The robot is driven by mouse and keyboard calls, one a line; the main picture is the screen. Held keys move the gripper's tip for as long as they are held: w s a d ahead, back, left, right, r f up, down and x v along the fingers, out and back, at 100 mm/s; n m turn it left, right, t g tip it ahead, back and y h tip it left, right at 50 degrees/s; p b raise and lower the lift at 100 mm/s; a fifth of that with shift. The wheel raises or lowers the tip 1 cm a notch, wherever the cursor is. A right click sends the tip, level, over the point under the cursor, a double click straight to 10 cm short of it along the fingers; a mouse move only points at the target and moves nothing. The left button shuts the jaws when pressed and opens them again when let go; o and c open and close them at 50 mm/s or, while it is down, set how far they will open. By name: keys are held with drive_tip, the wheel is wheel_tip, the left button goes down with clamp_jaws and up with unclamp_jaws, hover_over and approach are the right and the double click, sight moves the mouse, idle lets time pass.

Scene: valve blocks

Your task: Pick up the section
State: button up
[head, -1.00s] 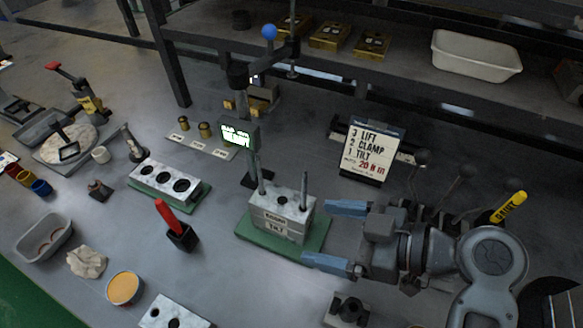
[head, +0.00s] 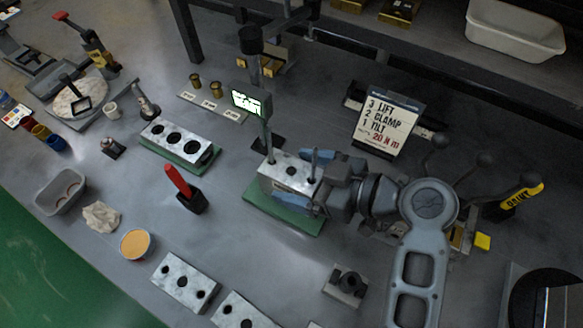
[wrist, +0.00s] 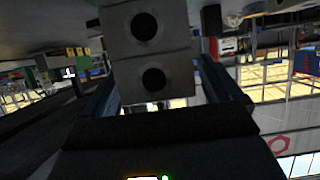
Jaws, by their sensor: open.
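The section is a grey metal block (head: 283,171) on a green base plate (head: 262,205), with two upright rods at its top. In the wrist view the block (wrist: 186,48) shows a seam across it and two dark round holes, one on each side of the seam. My gripper (head: 308,182) reaches in from the right with its blue fingers on either side of the block. In the wrist view my gripper (wrist: 160,84) is open, one finger left and one right of the block. I cannot tell whether either finger touches it. The fingers partly hide the block in the head view.
A small lit display (head: 250,102) stands behind the block. A sign (head: 388,128) reading lift, clamp, tilt stands behind my gripper. A red-handled tool (head: 179,183) and a three-hole block (head: 176,146) are at left. Levers (head: 484,162) stand to the right.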

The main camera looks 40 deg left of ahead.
drive_tip(key=shift+a+f, duration=0.1)
drive_tip(key=shift+a, duration=0.15)
drive_tip(key=shift+c, duration=0.3)
drive_tip(key=c, duration=1.4)
